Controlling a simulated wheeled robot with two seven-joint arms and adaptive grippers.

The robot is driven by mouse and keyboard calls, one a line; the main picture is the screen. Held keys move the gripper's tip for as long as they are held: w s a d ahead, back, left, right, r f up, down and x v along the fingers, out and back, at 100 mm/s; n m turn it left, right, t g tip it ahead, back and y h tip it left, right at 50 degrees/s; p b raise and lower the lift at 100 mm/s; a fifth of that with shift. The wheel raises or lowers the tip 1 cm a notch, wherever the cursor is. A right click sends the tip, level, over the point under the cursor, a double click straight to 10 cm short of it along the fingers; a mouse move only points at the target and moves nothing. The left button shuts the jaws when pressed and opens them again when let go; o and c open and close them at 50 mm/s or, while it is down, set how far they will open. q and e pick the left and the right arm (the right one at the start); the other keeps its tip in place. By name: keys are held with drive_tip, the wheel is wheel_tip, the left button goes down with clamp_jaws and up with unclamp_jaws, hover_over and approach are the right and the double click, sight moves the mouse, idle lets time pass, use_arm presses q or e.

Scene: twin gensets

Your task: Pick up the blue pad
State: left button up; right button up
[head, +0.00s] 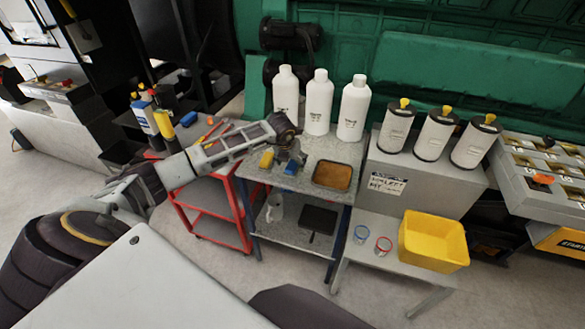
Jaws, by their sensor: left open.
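The blue pad (291,168) is a small block on the grey speckled top of the small table (318,148). My left gripper (293,158) reaches in from the left, pointing down just above and behind the blue pad. It is open; its fingers are small in the picture, and I cannot tell whether they touch the pad. A yellow pad (267,159) lies just left of the gripper. My right gripper is not in view.
Several white bottles (318,103) stand along the table's back. An orange-brown tray (332,175) lies right of the blue pad. A red cart (213,200) adjoins on the left. A yellow bin (432,241) stands on a low bench at right.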

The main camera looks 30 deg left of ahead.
sight(292, 164)
use_arm(q)
drive_tip(key=shift+x, duration=0.9)
drive_tip(key=shift+w+f, duration=0.2)
drive_tip(key=shift+f, duration=0.5)
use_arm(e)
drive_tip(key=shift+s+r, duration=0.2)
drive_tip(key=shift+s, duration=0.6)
use_arm(q)
drive_tip(key=shift+c, duration=0.5)
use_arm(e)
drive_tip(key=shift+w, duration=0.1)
use_arm(q)
drive_tip(key=shift+a, duration=0.1)
drive_tip(key=c, duration=1)
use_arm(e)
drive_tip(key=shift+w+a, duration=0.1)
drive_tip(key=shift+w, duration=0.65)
